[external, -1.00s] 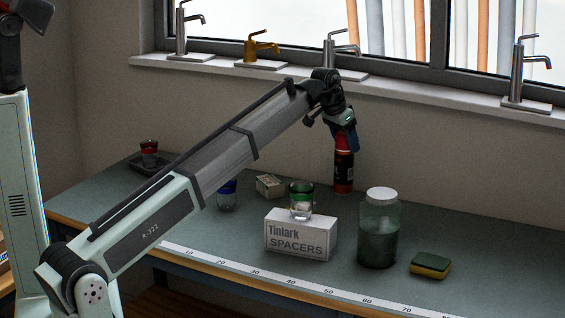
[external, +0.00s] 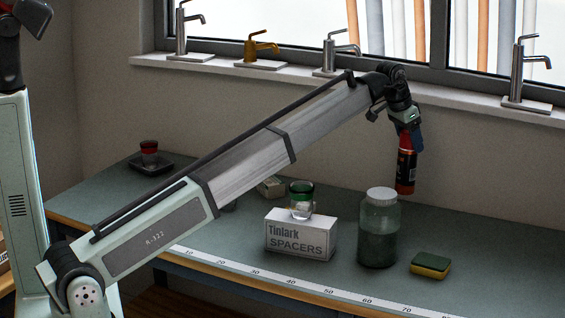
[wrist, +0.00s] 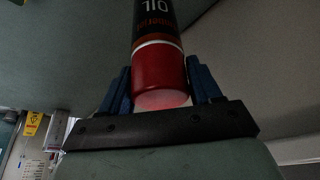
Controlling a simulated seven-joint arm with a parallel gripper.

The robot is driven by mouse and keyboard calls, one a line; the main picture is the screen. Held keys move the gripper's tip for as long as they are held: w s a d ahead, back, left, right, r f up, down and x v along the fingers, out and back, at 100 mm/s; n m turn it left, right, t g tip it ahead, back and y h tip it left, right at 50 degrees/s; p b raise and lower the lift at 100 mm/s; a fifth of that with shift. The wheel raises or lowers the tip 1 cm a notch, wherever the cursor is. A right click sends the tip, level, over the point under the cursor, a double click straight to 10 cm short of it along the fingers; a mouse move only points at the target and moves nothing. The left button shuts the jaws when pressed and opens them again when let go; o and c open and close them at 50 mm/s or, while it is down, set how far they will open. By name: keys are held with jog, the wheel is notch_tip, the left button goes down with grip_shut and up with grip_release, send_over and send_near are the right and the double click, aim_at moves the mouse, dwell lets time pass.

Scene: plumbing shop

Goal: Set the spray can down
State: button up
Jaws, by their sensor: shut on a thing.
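The spray can (external: 405,172) is red and black and hangs upright, slightly tilted, below my gripper (external: 408,140) in the external view. Its base is near the back of the bench, behind and right of the large jar; I cannot tell whether it touches the bench top. In the wrist view, the can's red end (wrist: 160,78) sits between the blue fingers of my gripper (wrist: 160,92), which is shut on it. Lettering reading "OIL" shows on the can's black part.
The lidded glass jar (external: 379,230), a sponge (external: 431,264) and the Tinlark spacers box (external: 300,236) with a green-rimmed glass (external: 301,200) on it stand on the bench (external: 480,235). A dark tray (external: 152,166) holds a red cup at left. Taps line the windowsill. The bench right of the can looks clear.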

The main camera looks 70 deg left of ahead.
aim_at(405, 168)
jog(key=shift+n, duration=0.5)
jog(key=shift+s+a+f+x, duration=0.15)
jog(key=shift+s+x, duration=0.2)
jog(key=shift+x, duration=1.2)
jog(key=shift+s+a+f+x, duration=0.1)
jog(key=shift+s+x, duration=0.2)
jog(key=shift+x, duration=1.25)
jog(key=shift+s+a+f+x, duration=0.15)
jog(key=shift+s+x, duration=0.2)
jog(key=shift+x, duration=1.2)
jog(key=shift+d+f, duration=0.1)
jog(key=o, duration=1.6)
jog(key=shift+o, duration=0.2)
jog(key=v, duration=1.2)
jog(key=shift+d, duration=0.15)
